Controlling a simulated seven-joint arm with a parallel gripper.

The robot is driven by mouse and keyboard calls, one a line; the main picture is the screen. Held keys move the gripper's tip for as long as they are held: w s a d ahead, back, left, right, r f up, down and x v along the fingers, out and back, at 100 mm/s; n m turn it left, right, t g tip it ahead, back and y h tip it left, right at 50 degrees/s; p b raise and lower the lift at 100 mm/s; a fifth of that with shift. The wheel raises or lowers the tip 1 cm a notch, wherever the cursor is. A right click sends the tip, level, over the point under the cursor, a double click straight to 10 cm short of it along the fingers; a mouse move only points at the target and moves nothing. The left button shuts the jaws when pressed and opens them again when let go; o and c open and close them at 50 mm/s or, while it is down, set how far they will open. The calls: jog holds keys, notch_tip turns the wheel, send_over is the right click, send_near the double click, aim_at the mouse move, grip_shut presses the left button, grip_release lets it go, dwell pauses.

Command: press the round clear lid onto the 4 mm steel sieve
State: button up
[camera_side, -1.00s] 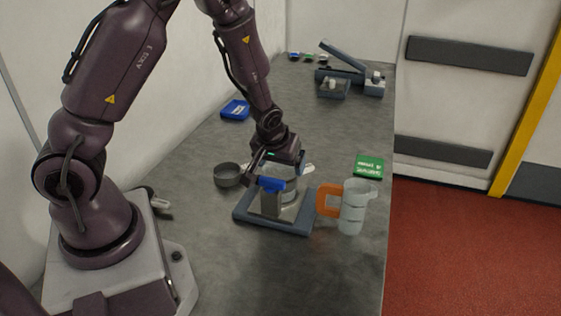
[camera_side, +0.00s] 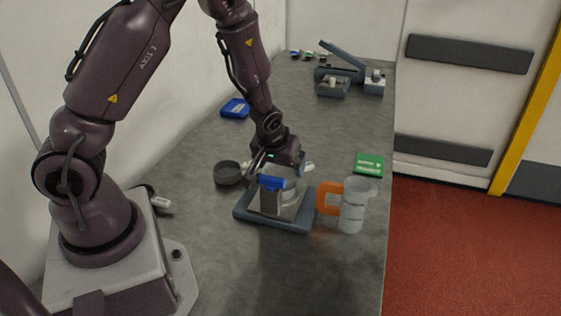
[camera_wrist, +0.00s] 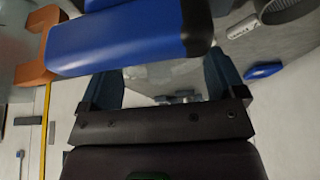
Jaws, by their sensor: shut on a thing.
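My gripper (camera_side: 279,168) points down over a blue-grey base with a steel plate, behind an upright block with a blue top. It is shut on what looks like the round clear lid, a pale see-through patch (camera_wrist: 172,78) between its dark blue fingers in the wrist view. A pale grey round body (camera_side: 291,191) stands on the plate below the gripper, partly hidden by the block; I cannot tell whether it is the steel sieve or whether the lid touches it. A dark round dish (camera_side: 228,173) stands left of the base and shows a mesh-like surface in the wrist view (camera_wrist: 288,8).
The blue-topped block (camera_side: 271,198) stands close in front of the gripper on the base (camera_side: 280,223). A clear jug (camera_side: 352,207) with an orange handle is close on the right. A green box (camera_side: 369,163) and blue box (camera_side: 235,108) lie farther off. The front bench is clear.

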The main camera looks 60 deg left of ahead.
jog(key=shift+f, duration=0.15)
jog(key=o, duration=0.6)
jog(key=shift+o, duration=0.2)
jog(key=shift+v, duration=3.5)
jog(key=v, duration=1.3)
